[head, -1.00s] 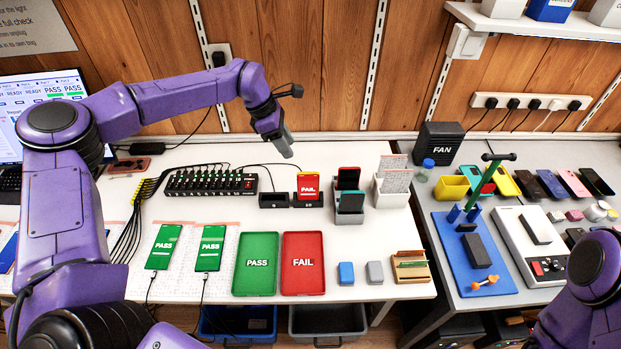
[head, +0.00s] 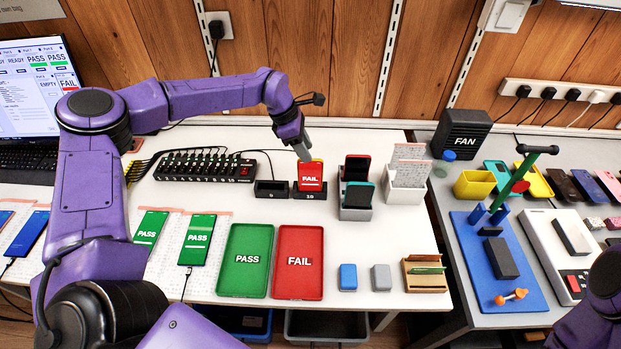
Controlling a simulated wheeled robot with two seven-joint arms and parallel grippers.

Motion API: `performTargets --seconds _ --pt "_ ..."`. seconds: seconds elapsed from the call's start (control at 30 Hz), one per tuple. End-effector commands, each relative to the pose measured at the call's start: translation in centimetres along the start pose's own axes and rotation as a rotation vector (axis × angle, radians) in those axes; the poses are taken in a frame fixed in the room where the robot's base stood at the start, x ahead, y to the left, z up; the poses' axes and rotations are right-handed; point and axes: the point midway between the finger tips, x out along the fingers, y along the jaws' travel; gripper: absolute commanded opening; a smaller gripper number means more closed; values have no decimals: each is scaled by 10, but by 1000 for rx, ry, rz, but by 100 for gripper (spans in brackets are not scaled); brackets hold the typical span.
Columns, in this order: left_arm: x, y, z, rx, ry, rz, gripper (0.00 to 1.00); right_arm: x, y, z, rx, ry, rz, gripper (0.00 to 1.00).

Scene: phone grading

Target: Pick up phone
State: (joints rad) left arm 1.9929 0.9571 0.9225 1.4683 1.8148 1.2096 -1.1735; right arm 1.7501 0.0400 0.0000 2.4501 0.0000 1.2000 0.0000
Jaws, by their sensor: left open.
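A phone with a red FAIL screen (head: 311,177) stands upright in the right-hand dock (head: 309,194) at the back of the white table. My left gripper (head: 304,157) points down at the top edge of this phone, very close to it. It is open; whether its fingers straddle the phone is too small to tell. Two phones with green PASS screens lie on the white table, one at the left (head: 150,229) and one beside it (head: 197,240). My right arm shows only in part at the lower right corner, and its gripper is out of view.
An empty green PASS tray (head: 245,285) and red FAIL tray (head: 299,287) lie in front of the dock. A black port hub (head: 205,167) and an empty dock (head: 271,187) stand left of the phone. A grey stand with phones (head: 356,212) stands to its right.

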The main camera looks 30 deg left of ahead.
Motion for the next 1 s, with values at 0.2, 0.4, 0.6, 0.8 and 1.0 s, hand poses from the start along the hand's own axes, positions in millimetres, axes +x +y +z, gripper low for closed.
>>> performTargets --seconds 0.2,0.4,0.6,0.8,1.0 --pt "24 -2 1 0 2 -3 43 -15 1 -6 0 0 0 0" --pt "61 -5 -2 2 3 -2 43 -31 3 -13 0 0 0 0" --pt "70 -4 -3 1 0 2 43 -30 3 -12 0 0 0 0" --pt "70 -4 -3 2 0 2 7 -30 3 -12 0 0 0 0" --pt "70 -4 -3 3 -1 3 0 -30 3 -12 0 0 0 0"
